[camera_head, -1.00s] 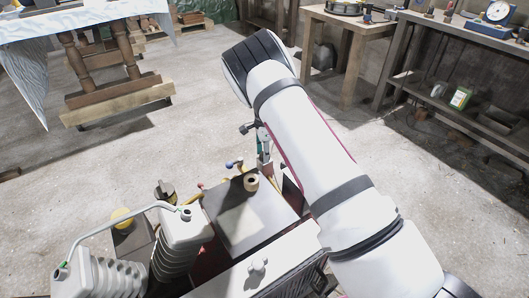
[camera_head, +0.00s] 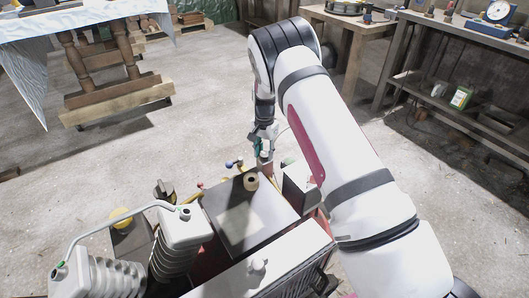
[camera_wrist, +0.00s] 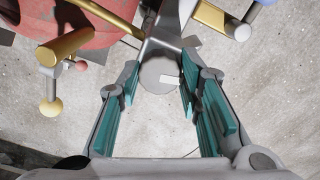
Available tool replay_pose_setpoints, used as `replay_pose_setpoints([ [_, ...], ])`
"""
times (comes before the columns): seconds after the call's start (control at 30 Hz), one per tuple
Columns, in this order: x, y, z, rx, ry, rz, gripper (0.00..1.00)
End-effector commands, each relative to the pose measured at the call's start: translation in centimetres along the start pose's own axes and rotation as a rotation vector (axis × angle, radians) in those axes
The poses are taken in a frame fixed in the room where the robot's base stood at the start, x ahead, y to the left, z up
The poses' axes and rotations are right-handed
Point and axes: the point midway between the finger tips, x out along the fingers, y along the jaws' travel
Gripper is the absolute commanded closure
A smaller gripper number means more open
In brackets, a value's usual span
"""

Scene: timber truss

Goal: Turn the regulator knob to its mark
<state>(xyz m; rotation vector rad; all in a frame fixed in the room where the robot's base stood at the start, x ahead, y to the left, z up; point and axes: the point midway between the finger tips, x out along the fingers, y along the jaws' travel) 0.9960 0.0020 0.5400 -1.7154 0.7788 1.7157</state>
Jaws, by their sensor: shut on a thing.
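The regulator knob (camera_wrist: 157,77) is a round grey cap with a short white line on its face, seen end-on in the wrist view. The line points to the right in that view. My gripper (camera_wrist: 160,84) has its teal-padded fingers on either side of the knob and is shut on it. In the head view my gripper (camera_head: 265,150) reaches down at the far edge of the dark-topped machine; the knob cannot be made out there. I cannot make out a separate target mark.
Brass fittings (camera_wrist: 66,47) and a red rounded tank (camera_wrist: 30,20) lie close to the left finger in the wrist view. White ribbed containers (camera_head: 172,245) stand left.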

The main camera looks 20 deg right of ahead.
Motion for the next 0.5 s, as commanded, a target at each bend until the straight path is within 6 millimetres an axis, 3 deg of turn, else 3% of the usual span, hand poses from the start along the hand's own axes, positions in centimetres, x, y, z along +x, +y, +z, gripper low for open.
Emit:
replay_pose_setpoints([
  [0.5, 0.02, 0.03, -0.04, -0.489, 0.0, -0.001, 0.95],
])
